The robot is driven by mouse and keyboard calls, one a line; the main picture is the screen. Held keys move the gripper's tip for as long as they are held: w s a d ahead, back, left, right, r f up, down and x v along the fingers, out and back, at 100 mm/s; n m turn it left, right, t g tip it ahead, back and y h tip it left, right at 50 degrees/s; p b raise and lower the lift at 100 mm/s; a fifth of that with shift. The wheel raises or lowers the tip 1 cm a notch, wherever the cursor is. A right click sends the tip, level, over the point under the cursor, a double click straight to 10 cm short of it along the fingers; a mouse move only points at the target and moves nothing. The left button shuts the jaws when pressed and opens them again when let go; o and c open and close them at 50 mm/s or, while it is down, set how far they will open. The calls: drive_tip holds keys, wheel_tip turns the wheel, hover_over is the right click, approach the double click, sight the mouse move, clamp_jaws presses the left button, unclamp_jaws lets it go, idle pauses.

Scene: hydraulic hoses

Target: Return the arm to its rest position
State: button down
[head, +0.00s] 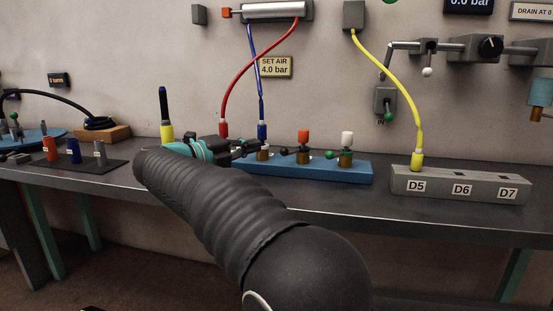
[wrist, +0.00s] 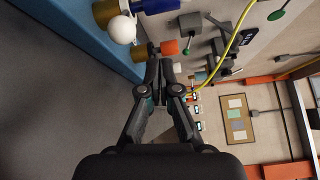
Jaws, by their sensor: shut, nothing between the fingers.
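My black arm (head: 225,215) reaches from the lower right of the head view toward the bench. My gripper (head: 258,146) is at its far end, in front of the left part of the blue manifold. In the wrist view my gripper (wrist: 160,62) has its fingers together with nothing visible between them. The blue manifold (head: 330,171) stands on the bench, partly hidden by my arm and gripper. In the wrist view the manifold (wrist: 90,40) runs along the upper left, with a white knob (wrist: 122,29) and an orange cap (wrist: 170,47) near the fingertips.
A red hose (head: 235,85) and a blue hose (head: 256,80) come down behind my gripper. A yellow hose (head: 400,78) enters the grey D5–D7 block (head: 440,187) at right. A black and yellow hose end (head: 164,112) stands at left, near a dark mat (head: 88,168) with fittings.

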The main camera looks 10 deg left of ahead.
drive_tip(key=d+r+n+t+y, duration=0.6)
drive_tip(key=d+r+n+y, duration=0.55)
drive_tip(key=n, duration=0.45)
drive_tip(key=s+d+f+n+g, duration=0.4)
drive_tip(key=s+d+f, duration=0.3)
drive_tip(key=s+f, duration=0.4)
drive_tip(key=s+d+f+n+g, duration=0.4)
drive_tip(key=s+d+f+g, duration=0.1)
drive_tip(key=s+f, duration=0.6)
drive_tip(key=s+d+f+n+g, duration=0.4)
drive_tip(key=s+d+f, duration=0.4)
drive_tip(key=s+f, duration=0.3)
wheel_tip(320, 180, down, 2)
drive_tip(key=shift+d+g, duration=0.35)
drive_tip(key=shift+g, duration=0.15)
